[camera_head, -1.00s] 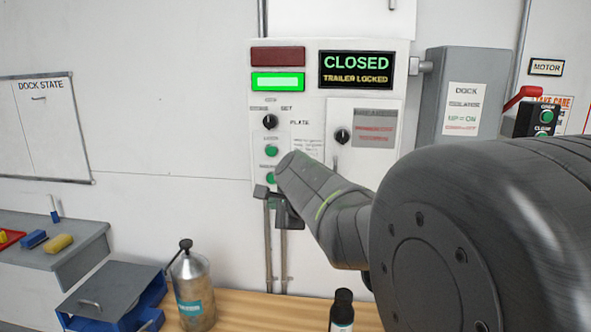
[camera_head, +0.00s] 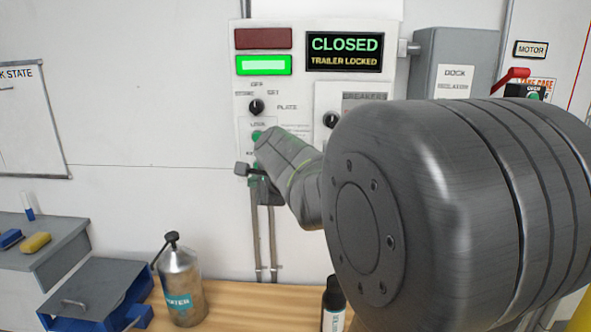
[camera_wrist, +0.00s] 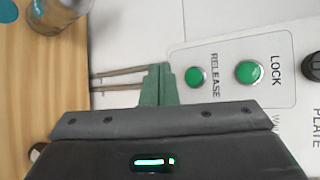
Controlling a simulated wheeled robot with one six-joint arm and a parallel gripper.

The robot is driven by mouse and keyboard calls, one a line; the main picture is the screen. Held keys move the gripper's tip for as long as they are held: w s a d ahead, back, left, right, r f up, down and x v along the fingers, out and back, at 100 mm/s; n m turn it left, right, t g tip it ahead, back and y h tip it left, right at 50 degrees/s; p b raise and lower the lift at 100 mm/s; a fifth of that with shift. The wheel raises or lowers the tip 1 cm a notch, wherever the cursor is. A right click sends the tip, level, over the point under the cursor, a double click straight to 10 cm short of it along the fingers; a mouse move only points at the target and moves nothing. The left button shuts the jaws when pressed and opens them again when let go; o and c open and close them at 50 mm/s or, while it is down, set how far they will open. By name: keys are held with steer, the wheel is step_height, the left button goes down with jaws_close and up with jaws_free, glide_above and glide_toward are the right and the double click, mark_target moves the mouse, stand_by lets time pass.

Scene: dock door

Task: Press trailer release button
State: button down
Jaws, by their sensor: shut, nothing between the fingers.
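The green RELEASE button (camera_wrist: 195,77) is on the white control panel, beside the larger-looking green LOCK button (camera_wrist: 249,72) in the wrist view. My gripper (camera_wrist: 158,72) is shut and empty; its fingertips appear just left of the RELEASE button there, and I cannot tell the gap to the panel. In the head view, my gripper (camera_head: 243,170) is at the panel's lower edge, below the LOCK button (camera_head: 257,136). My wrist mostly hides the RELEASE button in that view. The display (camera_head: 345,52) reads CLOSED, TRAILER LOCKED, and a green lamp (camera_head: 263,65) is lit.
A selector knob (camera_head: 256,107) sits above the buttons. Two conduits (camera_head: 257,235) run down below the panel. A metal bottle (camera_head: 180,285) and a dark bottle (camera_head: 333,305) stand on the wooden bench (camera_head: 245,305). A grey isolator box (camera_head: 465,60) is at right.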

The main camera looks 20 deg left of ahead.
steer(key=w+a, duration=0.1)
steer(key=w, duration=0.5)
steer(key=shift+w+a, duration=0.15)
steer(key=shift+a, duration=0.1)
stand_by(1.8)
steer(key=shift+w+a, duration=0.1)
steer(key=shift+w, duration=0.3)
steer(key=shift+w+a, duration=0.1)
steer(key=shift+w, duration=0.3)
stand_by(0.6)
steer(key=shift+s, duration=0.15)
steer(key=shift+s+d, duration=0.2)
steer(key=shift+s, duration=0.45)
steer(key=s, duration=0.2)
steer(key=s+d, duration=0.1)
steer(key=s, duration=0.2)
steer(key=shift+d, duration=0.1)
